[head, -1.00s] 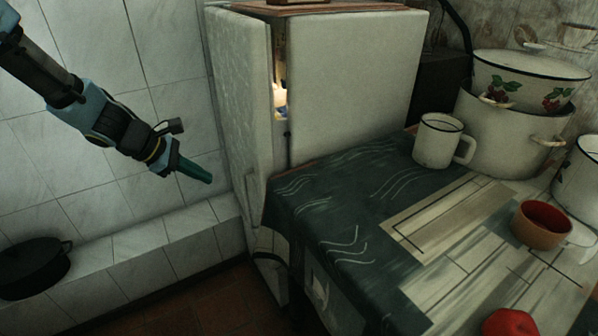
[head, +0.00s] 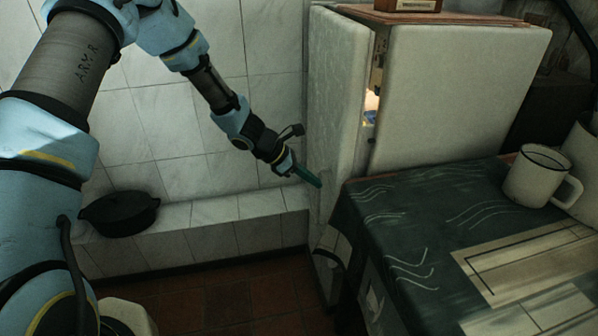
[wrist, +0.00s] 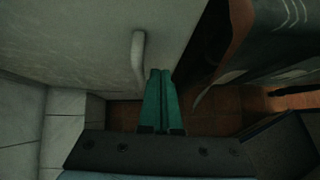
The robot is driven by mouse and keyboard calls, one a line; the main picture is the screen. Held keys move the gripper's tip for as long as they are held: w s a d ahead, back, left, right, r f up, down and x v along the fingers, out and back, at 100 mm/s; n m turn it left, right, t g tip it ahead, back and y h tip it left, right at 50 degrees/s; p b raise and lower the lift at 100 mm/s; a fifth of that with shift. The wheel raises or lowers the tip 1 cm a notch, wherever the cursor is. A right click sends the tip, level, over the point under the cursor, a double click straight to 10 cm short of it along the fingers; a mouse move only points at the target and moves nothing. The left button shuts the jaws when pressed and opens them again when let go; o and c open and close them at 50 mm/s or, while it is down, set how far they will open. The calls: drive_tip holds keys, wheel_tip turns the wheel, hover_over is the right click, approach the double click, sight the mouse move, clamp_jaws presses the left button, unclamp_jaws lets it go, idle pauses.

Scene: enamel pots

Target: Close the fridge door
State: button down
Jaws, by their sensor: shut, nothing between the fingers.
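The white fridge (head: 455,95) stands right of centre in the head view. Its door (head: 337,95) is ajar, with a lit gap along the edge nearest the body. My gripper (head: 315,182) has its green fingers shut and empty, in front of the lower part of the door's outer face. In the wrist view the fingers (wrist: 161,75) point towards the door (wrist: 75,40), close beside its pale vertical handle (wrist: 139,60). I cannot tell whether they touch the door.
A table with a dark patterned cloth (head: 430,215) stands close to the fridge at the right, with a white mug (head: 541,177) on it. A black pot (head: 118,214) sits on the tiled ledge (head: 215,238) at the left. The tiled floor (head: 230,300) below my gripper looks clear.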

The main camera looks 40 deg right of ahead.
drive_tip(key=shift+s+d+r, duration=0.1)
drive_tip(key=shift+s+d, duration=0.2)
drive_tip(key=shift+d, duration=0.3)
drive_tip(key=shift+s+d, duration=0.25)
drive_tip(key=shift+d, duration=0.35)
drive_tip(key=shift+s, duration=0.1)
